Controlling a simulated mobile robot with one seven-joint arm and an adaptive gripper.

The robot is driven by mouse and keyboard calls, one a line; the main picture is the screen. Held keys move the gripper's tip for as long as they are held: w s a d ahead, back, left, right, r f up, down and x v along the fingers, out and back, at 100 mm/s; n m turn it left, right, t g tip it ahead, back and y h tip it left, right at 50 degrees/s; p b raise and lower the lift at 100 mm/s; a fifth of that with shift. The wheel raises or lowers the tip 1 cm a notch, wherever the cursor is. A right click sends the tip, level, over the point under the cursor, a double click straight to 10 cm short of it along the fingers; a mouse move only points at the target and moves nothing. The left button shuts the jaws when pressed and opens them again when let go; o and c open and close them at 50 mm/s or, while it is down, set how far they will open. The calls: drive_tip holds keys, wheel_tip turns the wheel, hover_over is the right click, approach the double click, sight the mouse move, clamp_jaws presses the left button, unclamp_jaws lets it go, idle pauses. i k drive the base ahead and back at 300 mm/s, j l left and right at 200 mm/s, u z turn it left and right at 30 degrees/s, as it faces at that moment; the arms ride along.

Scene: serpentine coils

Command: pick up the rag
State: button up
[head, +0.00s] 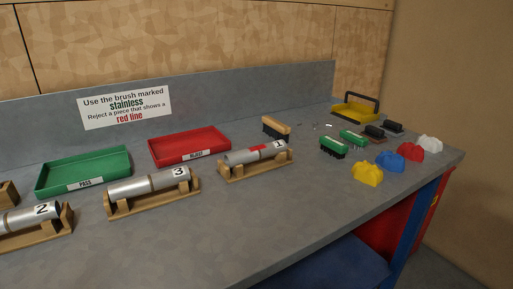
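Several crumpled lumps that look like rags lie at the right end of the grey bench in the head view. They are a yellow one (368,173), a blue one (389,161), a red one (410,151) and a white one (430,144). The yellow one is nearest, close to the front edge; the white one is farthest right. They sit in a slanting row, close together. Nothing is seen holding them. My gripper is not in view.
Green-backed brushes (333,147) and dark blocks (374,131) lie just behind the rags. A yellow tray (354,111) with a dark handle stands at the back. Metal tubes on wooden cradles (262,172), a red tray (190,147) and a green tray (84,172) fill the left. The front bench strip is clear.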

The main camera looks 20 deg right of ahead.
sight(432, 144)
drive_tip(key=z, duration=1.55)
drive_tip(key=u, duration=0.5)
drive_tip(key=i+l+u, duration=0.15)
drive_tip(key=l+u, duration=1.1)
drive_tip(key=l, duration=0.9)
